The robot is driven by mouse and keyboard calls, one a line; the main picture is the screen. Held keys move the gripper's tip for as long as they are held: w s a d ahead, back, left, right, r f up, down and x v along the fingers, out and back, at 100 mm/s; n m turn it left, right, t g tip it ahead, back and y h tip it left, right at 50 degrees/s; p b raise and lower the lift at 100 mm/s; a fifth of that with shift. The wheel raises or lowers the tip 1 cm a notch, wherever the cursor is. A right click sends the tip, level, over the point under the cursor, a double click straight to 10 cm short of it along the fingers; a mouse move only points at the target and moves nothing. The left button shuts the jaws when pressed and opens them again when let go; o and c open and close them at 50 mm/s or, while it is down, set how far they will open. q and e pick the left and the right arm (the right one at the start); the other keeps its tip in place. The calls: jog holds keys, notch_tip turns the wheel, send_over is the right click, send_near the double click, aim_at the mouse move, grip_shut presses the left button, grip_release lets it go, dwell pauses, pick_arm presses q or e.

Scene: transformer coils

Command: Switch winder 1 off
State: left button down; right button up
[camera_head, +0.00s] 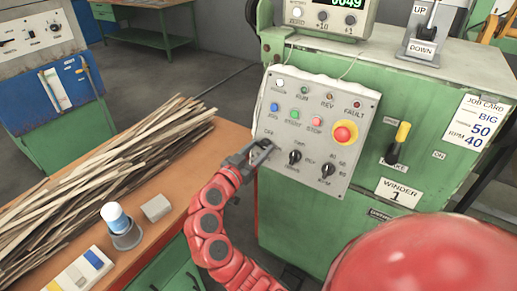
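Winder 1 is the green machine (403,120) on the right, with a plate reading WINDER 1 (398,193). Its tilted grey control panel (318,122) has lamps, coloured buttons, a red mushroom button (344,133) on yellow and black rotary knobs (295,156). My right gripper (262,147) is at the panel's lower left, just below a small label that seems to read OFF. Its fingertips cover that spot, so any switch there, its position and contact are hidden. I cannot tell whether the fingers are open or shut. My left gripper is not in view.
A yellow-topped lever (398,143) stands out right of the panel. A counter box (330,16) and an UP/DOWN switch (424,40) are on top. Grey floor lies behind.

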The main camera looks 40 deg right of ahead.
grip_shut()
jog(key=shift+n+t, duration=0.3)
jog(key=shift+n, duration=0.2)
jog(key=shift+s+r+n+t+y+p, duration=0.1)
jog(key=shift+n+t+y+p, duration=0.25)
jog(key=shift+n+p, duration=0.65)
jog(key=n, duration=0.2)
jog(key=n+t+y+p, duration=0.1)
jog(key=shift+s+d+r+n, duration=0.1)
jog(key=shift+r+n, duration=0.05)
jog(key=shift+n, duration=0.25)
jog(key=n+y+p, duration=0.1)
jog(key=n+p, duration=0.3)
jog(key=n+t+y+p, duration=0.1)
jog(key=n+y+p, duration=0.1)
jog(key=n+p, duration=0.2)
jog(key=n+y+p, duration=0.1)
jog(key=n+p, duration=0.3)
jog(key=p, duration=0.1)
jog(key=shift+s+d+r+y+p, duration=0.1)
jog(key=shift+r+y+p, duration=0.15)
jog(key=shift+p, duration=0.05)
jog(key=shift+f+n+y+p, duration=0.2)
jog(key=shift+n+y+p, duration=0.2)
jog(key=shift+n+p, duration=0.9)
